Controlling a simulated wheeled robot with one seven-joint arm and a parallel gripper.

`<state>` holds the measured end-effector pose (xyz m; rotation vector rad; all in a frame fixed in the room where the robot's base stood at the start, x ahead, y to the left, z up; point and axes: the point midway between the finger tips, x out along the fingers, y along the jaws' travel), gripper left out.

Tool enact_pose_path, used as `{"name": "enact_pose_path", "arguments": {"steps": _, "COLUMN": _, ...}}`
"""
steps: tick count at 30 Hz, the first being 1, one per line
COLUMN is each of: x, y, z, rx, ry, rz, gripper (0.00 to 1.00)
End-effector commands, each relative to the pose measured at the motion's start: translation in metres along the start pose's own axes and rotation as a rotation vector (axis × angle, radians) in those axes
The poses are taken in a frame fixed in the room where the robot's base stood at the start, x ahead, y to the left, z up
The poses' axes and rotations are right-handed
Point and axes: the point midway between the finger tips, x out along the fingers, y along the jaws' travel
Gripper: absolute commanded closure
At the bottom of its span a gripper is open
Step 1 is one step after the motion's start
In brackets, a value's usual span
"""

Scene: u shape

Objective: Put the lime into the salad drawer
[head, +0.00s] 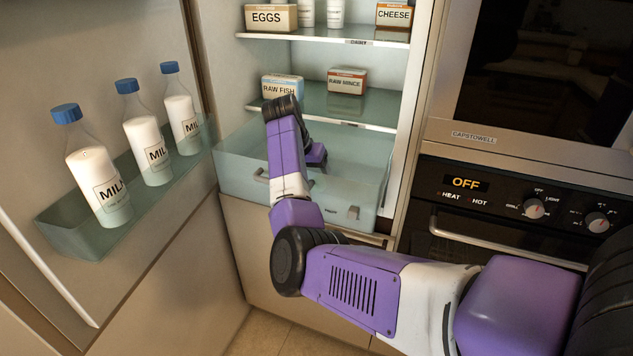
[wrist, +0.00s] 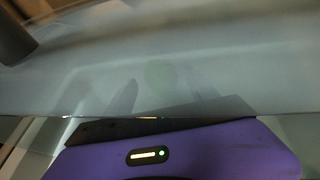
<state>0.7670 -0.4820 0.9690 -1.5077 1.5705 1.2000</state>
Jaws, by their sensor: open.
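The salad drawer (head: 235,165) is a pale translucent box at the bottom of the open fridge, pulled out. My arm reaches down over it, and in the head view my fingertips are hidden or too unclear to make out. In the wrist view a cloudy translucent surface covers most of the picture. Through it, the two dark fingers of my gripper (wrist: 162,92) show faintly, spread apart. A faint green round shape, which looks like the lime (wrist: 160,74), shows between them. I cannot tell whether the fingers touch it. The lime cannot be made out in the head view.
Above the drawer, a glass shelf (head: 385,126) holds raw fish (head: 281,87) and raw mince (head: 347,80) boxes. Eggs (head: 270,18) and cheese (head: 394,14) stand higher. The open door at left holds several milk bottles (head: 147,150). An oven (head: 500,205) stands at right.

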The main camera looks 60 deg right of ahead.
Motion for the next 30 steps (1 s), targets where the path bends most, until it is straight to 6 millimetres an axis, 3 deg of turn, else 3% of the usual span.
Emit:
{"name": "enact_pose_path", "arguments": {"steps": 9, "x": -0.066, "y": -0.001, "z": -0.001, "rx": 0.001, "ry": 0.004, "rz": -0.004, "gripper": 0.33}}
{"name": "enact_pose_path", "arguments": {"steps": 15, "x": -0.095, "y": -0.001, "z": -0.001, "rx": 0.001, "ry": 0.003, "rz": -0.002, "gripper": 0.33}}
{"name": "enact_pose_path", "arguments": {"steps": 21, "x": -0.106, "y": 0.000, "z": 0.000, "rx": 0.000, "ry": 0.001, "rz": -0.001, "gripper": 0.33}}
{"name": "enact_pose_path", "arguments": {"steps": 30, "x": -0.107, "y": 0.000, "z": 0.000, "rx": 0.000, "ry": 0.001, "rz": -0.001, "gripper": 0.33}}
